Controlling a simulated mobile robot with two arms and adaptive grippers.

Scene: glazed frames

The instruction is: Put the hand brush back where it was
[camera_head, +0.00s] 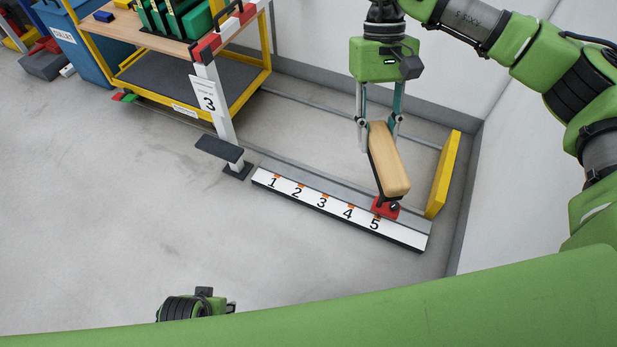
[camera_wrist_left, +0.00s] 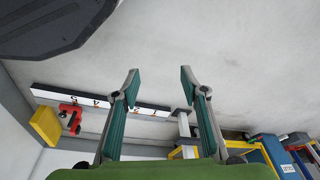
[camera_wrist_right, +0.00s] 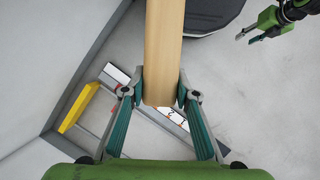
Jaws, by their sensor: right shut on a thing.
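The hand brush (camera_head: 390,165) has a pale wooden back and a dark side. My right gripper (camera_head: 379,123) is shut on it, with one finger on each side. The brush also shows between the fingertips in the right wrist view (camera_wrist_right: 163,50). Its lower end overlaps a red clamp-like piece (camera_head: 385,208) by number 5 on a white strip (camera_head: 325,204) numbered 1 to 5. I cannot tell whether brush and red piece touch. The red piece shows uncovered in the left wrist view (camera_wrist_left: 70,116). My left gripper (camera_wrist_left: 159,88) is open and empty.
A yellow block (camera_head: 443,173) stands at the strip's right end, near the wall (camera_head: 530,130). A post with a sign reading 3 (camera_head: 207,97) stands at its left end. A yellow-framed cart (camera_head: 185,112) is further left. The floor in front is clear.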

